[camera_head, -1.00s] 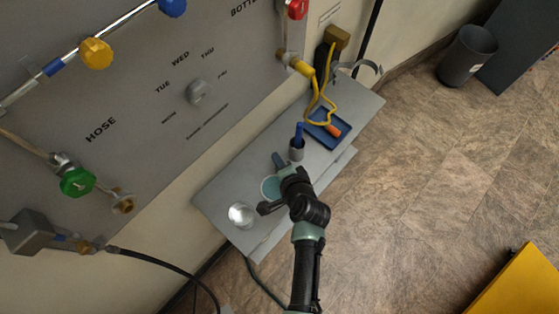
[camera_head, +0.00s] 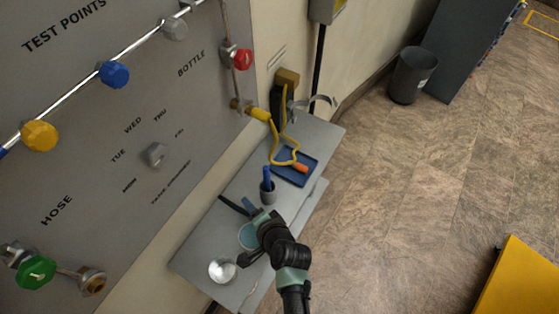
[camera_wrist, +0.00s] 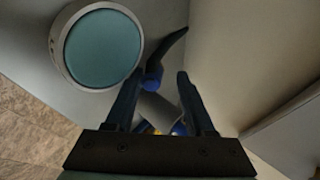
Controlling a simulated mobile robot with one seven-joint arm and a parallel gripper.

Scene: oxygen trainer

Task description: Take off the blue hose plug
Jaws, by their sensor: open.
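My gripper (camera_wrist: 156,88) is open, its two dark fingers spread. In the head view my gripper (camera_head: 242,206) is over the grey shelf beside the teal dish, pointing towards the wall. In the wrist view a small blue piece (camera_wrist: 153,77) with a dark curved tail shows between the fingertips, near the left one. A grey cylindrical part (camera_wrist: 160,108) with blue and a little yellow at its lower end shows further back between the fingers. No clear contact shows. I cannot tell which blue piece is the hose plug.
The grey shelf (camera_head: 200,245) holds the teal dish (camera_wrist: 102,50), a shiny metal bowl (camera_head: 222,270), a cup (camera_head: 268,193) with a blue item, and a blue tray (camera_head: 310,168). The valve panel (camera_head: 110,190) stands left. A yellow object (camera_head: 520,285) and floor are right.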

